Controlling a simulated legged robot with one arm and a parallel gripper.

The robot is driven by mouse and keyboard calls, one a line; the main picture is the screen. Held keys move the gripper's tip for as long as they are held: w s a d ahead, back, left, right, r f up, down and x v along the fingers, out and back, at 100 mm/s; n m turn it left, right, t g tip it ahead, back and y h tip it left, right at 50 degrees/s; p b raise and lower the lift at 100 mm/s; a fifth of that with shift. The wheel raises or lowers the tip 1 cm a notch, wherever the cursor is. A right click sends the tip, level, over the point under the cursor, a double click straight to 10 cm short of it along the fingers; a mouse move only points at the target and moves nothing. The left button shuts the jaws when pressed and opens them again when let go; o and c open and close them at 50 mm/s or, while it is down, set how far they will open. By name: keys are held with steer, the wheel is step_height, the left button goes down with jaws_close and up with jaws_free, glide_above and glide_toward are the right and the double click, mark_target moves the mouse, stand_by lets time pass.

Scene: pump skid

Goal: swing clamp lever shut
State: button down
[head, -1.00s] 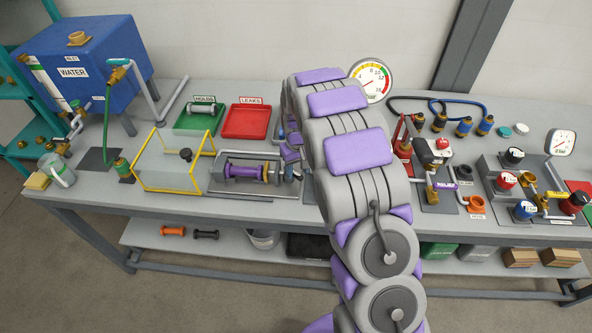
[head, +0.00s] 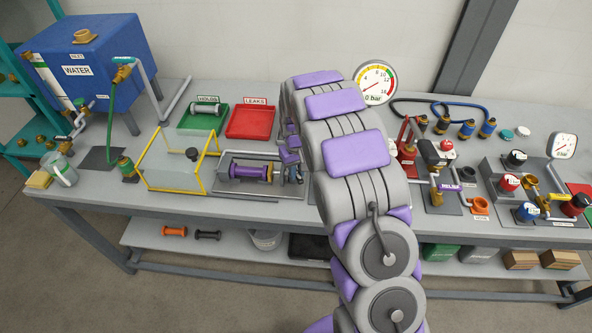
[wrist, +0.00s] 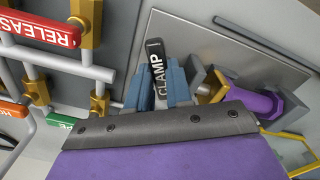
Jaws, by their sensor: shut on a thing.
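The clamp lever (wrist: 157,70) is a dark bar with the white word CLAMP, seen in the wrist view. My gripper (wrist: 158,85) has its blue-grey fingers on either side of the lever and is shut on it. The lever's base is hidden behind the fingers and palm. A purple spool (wrist: 258,104) with brass-coloured and grey ends lies just right of the fingers. In the head view the spool (head: 250,172) lies on its fixture left of my arm.
A yellow-framed clear guard (head: 205,180) stands left of the spool. Green (head: 183,128) and red (head: 251,121) trays lie behind it. A red RELEASE handle (wrist: 40,28) and brass-fitted pipes are close left in the wrist view. Valves and a gauge (head: 376,83) stand right of my arm.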

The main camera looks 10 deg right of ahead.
steer(key=shift+r+m+p, duration=0.1)
steer(key=shift+m+p, duration=0.2)
steer(key=shift+s+a+m+p, duration=0.1)
steer(key=shift+a+m+p, duration=0.2)
steer(key=shift+m+p, duration=0.55)
steer(key=shift+a+m+p, duration=0.2)
steer(key=shift+m+p, duration=0.3)
steer(key=shift+m, duration=0.4)
steer(key=shift+a+m+p, duration=0.15)
steer(key=shift+m+p, duration=0.3)
steer(key=shift+m, duration=0.4)
steer(key=c, duration=1.1)
jaws_free()
steer(key=shift+a, duration=0.1)
steer(key=shift+o, duration=0.4)
